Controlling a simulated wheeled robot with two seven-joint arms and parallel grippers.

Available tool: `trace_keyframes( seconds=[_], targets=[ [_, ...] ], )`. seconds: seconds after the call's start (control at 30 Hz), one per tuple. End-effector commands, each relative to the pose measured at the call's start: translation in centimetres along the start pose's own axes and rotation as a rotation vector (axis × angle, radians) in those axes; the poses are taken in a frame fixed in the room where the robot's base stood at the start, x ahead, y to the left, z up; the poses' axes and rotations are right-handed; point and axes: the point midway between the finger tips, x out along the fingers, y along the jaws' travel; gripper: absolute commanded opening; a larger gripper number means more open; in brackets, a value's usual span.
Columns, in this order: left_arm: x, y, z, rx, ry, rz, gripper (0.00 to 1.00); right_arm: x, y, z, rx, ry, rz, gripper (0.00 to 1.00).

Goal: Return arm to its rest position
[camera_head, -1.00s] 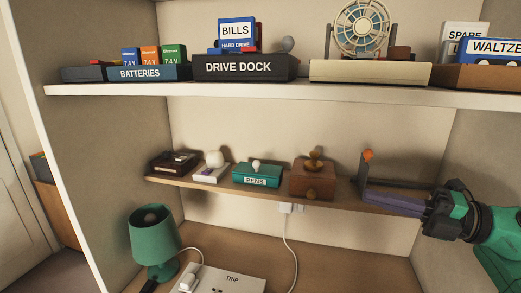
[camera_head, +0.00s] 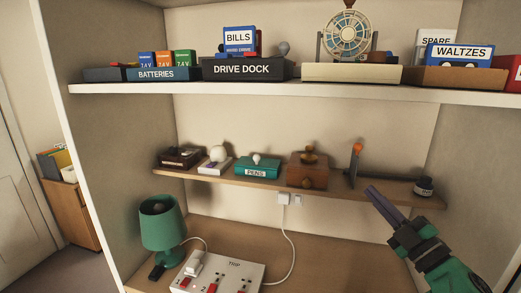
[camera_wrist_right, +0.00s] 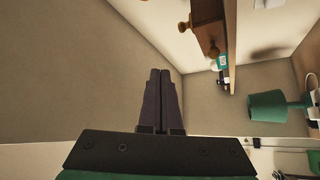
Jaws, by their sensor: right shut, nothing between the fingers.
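My right gripper (camera_head: 383,205) is in front of the right end of the middle shelf in the head view, its fingers pointing up and left. Its fingers are closed together and hold nothing; they also show shut in the wrist view (camera_wrist_right: 158,95). The green and black right arm comes in from the lower right. My left gripper is out of view.
The narrow middle shelf (camera_head: 225,183) carries a teal PENS box (camera_head: 257,170), a wooden box (camera_head: 307,172) and an orange-tipped stand (camera_head: 355,165). Below are a green lamp (camera_head: 162,225) and a power strip (camera_head: 218,273). The upper shelf (camera_head: 250,90) holds labelled trays and a fan.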

Motion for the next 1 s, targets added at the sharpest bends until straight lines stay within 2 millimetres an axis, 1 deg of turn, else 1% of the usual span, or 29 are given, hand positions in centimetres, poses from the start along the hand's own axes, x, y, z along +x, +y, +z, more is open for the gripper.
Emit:
trace_keyframes(
  seconds=[0.03,0.07,0.1,0.13,0.17,0.2,0.27,0.3,0.4,0.5,0.6,0.7,0.77,0.8,0.9,0.97,1.0],
  targets=[
    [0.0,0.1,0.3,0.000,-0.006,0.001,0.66,-0.8,-1.4,1.7,0.079,-0.106,0.013,0.00],
    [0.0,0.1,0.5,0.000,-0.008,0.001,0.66,-1.4,-2.4,3.0,0.132,-0.188,0.019,0.00],
    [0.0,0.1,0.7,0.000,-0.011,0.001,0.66,-2.7,-4.2,4.8,0.213,-0.312,0.018,0.00],
    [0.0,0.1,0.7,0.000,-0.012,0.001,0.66,-4.0,-5.8,6.1,0.277,-0.416,0.009,0.00],
    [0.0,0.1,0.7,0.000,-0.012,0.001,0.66,-5.7,-7.7,7.4,0.343,-0.525,-0.007,0.00],
    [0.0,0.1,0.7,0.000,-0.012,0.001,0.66,-8.0,-10.3,8.7,0.426,-0.664,-0.040,0.00],
    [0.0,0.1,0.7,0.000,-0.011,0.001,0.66,-11.4,-13.9,9.6,0.524,-0.840,-0.099,0.00],
    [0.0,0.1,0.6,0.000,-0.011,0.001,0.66,-13.5,-15.9,9.7,0.579,-0.937,-0.141,0.00],
    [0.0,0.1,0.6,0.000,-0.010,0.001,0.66,-18.1,-20.1,9.0,0.685,-1.134,-0.250,0.00],
    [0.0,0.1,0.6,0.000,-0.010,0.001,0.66,-22.0,-23.3,7.5,0.768,-1.283,-0.357,0.00],
    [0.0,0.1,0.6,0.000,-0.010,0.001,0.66,-25.5,-25.6,5.5,0.833,-1.405,-0.462,0.00],
    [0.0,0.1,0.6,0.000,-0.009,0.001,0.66,-28.5,-27.4,3.2,0.890,-1.509,-0.570,0.00],
    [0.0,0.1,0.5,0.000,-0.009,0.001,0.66,-30.3,-28.2,1.7,0.922,-1.566,-0.637,0.00],
    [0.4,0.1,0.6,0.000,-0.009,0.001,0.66,-31.1,-29.6,1.9,0.928,-1.588,-0.662,0.00],
    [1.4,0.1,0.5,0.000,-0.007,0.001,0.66,-31.9,-33.4,4.3,0.919,-1.598,-0.669,0.00],
    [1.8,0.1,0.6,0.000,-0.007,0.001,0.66,-32.6,-35.7,5.5,0.917,-1.606,-0.676,0.00],
    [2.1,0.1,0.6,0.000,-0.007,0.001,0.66,-33.2,-37.3,6.4,0.915,-1.611,-0.680,0.00]
  ],
)
